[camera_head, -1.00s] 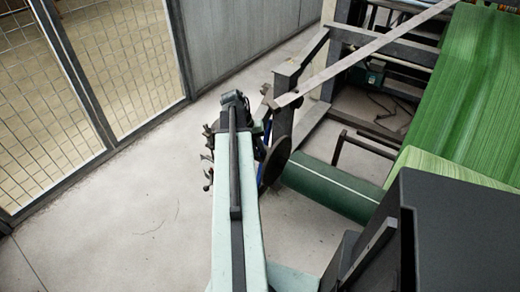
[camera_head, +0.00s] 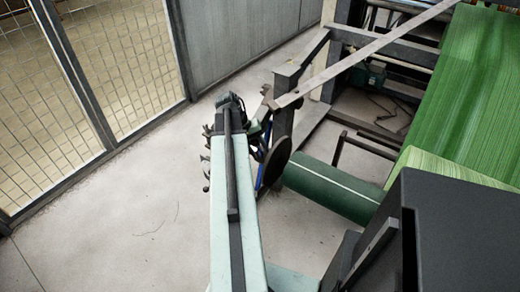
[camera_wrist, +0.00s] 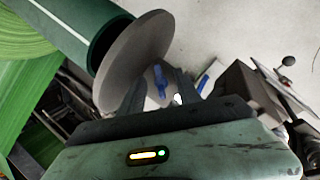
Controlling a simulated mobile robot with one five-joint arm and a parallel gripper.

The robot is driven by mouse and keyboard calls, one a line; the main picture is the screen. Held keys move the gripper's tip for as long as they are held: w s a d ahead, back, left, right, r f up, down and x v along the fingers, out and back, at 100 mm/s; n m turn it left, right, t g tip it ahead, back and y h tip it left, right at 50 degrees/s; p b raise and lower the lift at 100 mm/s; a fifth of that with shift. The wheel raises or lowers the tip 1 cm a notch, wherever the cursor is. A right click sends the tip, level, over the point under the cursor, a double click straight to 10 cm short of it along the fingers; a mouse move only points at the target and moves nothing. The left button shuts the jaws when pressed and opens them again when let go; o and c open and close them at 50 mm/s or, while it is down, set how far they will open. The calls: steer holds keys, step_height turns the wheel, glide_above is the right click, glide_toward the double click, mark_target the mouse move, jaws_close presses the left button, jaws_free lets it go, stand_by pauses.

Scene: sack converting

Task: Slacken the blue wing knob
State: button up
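The blue wing knob (camera_wrist: 159,82) shows in the wrist view in front of the face of a round grey-brown disc (camera_wrist: 130,50). My gripper (camera_wrist: 159,76) has its two dark fingers apart, one on each side of the knob. Gaps show between the knob and both fingers, so I see no grip on it. The knob's lower part is close to my gripper's body. In the head view the disc (camera_head: 274,165) stands just right of my arm's end, and my arm hides the fingers; I cannot make out the knob there.
A dark green roll (camera_head: 330,190) adjoins the disc. Green woven sheet (camera_head: 480,80) hangs at the right. A metal post (camera_head: 284,100) and slanted bar (camera_head: 365,55) stand beyond my arm. A mesh fence (camera_head: 80,90) is left, with clear floor (camera_head: 130,210) before it.

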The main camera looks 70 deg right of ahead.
steer(key=p+v, duration=0.7)
steer(key=v, duration=0.1)
steer(key=shift+f, duration=0.1)
